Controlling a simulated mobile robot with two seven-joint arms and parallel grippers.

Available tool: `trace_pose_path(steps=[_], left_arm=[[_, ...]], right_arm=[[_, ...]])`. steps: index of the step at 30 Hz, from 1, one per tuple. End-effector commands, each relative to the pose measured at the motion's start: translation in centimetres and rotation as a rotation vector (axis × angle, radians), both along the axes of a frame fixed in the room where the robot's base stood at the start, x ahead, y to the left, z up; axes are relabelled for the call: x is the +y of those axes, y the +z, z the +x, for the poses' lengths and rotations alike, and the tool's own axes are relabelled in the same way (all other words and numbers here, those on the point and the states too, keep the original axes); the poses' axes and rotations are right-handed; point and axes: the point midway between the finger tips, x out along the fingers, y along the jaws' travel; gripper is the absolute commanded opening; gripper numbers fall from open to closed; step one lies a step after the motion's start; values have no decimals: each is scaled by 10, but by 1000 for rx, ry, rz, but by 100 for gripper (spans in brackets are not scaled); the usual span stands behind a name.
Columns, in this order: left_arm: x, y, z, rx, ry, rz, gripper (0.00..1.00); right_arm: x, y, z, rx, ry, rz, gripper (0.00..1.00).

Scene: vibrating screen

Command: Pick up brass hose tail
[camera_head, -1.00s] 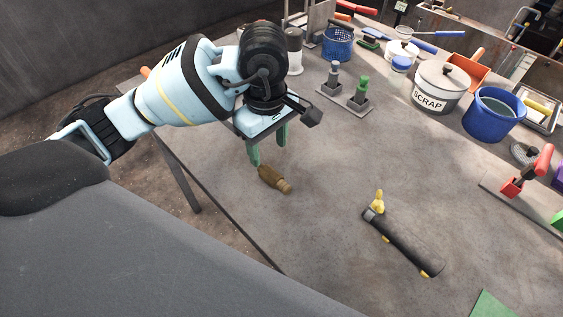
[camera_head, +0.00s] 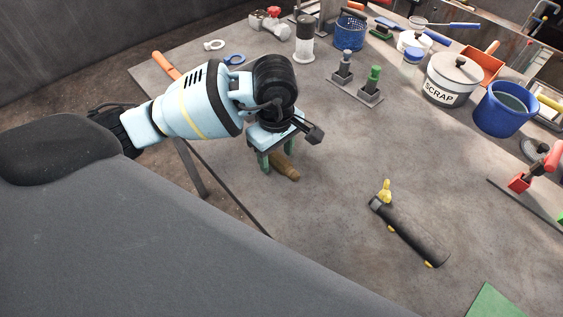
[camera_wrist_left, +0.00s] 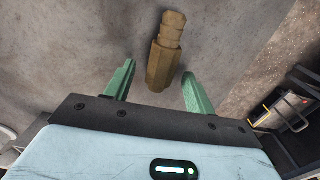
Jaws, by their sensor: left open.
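The brass hose tail (camera_head: 287,172) lies on its side on the grey table, with its upper part hidden behind my left gripper in the head view. In the left wrist view the hose tail (camera_wrist_left: 166,52) shows a hexagonal body and a ribbed end. My left gripper (camera_head: 277,163) is just over it, pointing down. In the left wrist view the two green fingers of the gripper (camera_wrist_left: 158,82) are apart, with the near end of the hose tail between them in the picture. I cannot tell how high the fingertips are above it. My right gripper is not in view.
A black tool with yellow parts (camera_head: 410,232) lies to the right. Behind are a stand with grey and green pegs (camera_head: 357,93), a scrap pot (camera_head: 452,78) and a blue bucket (camera_head: 503,108). The table's edge runs close on the left. The middle of the table is clear.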

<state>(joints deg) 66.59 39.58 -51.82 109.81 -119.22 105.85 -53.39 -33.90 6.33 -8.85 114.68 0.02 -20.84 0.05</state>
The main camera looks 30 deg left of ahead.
Motion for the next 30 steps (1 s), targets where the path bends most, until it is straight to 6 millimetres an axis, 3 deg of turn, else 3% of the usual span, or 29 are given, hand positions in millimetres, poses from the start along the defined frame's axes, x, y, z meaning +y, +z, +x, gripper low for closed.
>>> trace_pose_path(steps=[8,19,30], left_arm=[[0,-3,0,0,-1,0,53],[0,-2,0,0,-1,0,5],[0,2,1,-3,-1,-1,4]], right_arm=[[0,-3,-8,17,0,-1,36],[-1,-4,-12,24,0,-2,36],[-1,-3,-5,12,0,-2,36]])
